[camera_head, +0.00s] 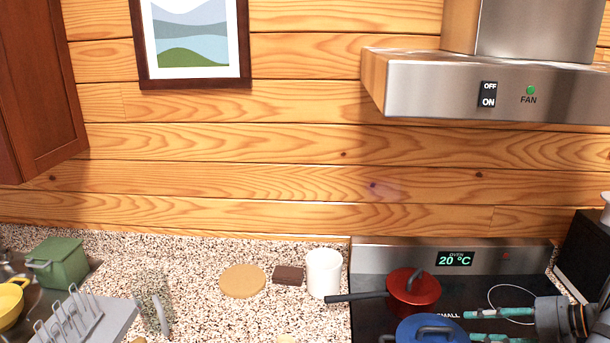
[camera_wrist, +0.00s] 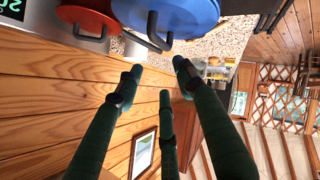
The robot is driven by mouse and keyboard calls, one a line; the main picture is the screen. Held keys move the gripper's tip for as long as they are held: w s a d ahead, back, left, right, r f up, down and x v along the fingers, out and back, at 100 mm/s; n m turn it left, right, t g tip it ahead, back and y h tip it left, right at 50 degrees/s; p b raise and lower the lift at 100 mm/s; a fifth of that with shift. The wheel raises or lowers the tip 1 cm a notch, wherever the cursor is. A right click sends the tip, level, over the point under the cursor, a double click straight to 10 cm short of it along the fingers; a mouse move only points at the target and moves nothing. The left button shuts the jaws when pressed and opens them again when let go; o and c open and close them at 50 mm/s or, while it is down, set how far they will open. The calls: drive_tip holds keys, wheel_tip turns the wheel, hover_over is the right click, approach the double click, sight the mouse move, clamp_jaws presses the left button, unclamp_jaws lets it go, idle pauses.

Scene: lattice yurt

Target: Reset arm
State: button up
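My gripper (camera_head: 472,325) is at the lower right in the head view, over the stove area beside the blue pot lid (camera_head: 432,329). Its teal fingers point left. In the wrist view the gripper (camera_wrist: 160,78) shows three dark green fingers spread apart, with nothing between them. The blue lid (camera_wrist: 185,15) and the red pot (camera_wrist: 88,18) are beyond the fingertips at the top of the wrist view. In the head view the red pot (camera_head: 413,288) sits on the stove with its handle to the left.
A white canister (camera_head: 323,272), brown block (camera_head: 288,275) and round tan board (camera_head: 242,281) stand on the speckled counter. A dish rack (camera_head: 75,325) and green box (camera_head: 58,262) are at left. The range hood (camera_head: 490,85) overhangs the stove. A black appliance (camera_head: 580,255) is at right.

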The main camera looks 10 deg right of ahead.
sight(435, 327)
drive_tip(key=p+x, duration=0.1)
drive_tip(key=x, duration=0.4)
drive_tip(key=p+x, duration=0.1)
drive_tip(key=x, duration=0.5)
drive_tip(key=shift+s+d+f, duration=0.15)
drive_tip(key=shift+d+f, duration=0.05)
drive_tip(key=shift+f, duration=0.5)
drive_tip(key=shift+r, duration=0.7)
drive_tip(key=shift+f, duration=0.1)
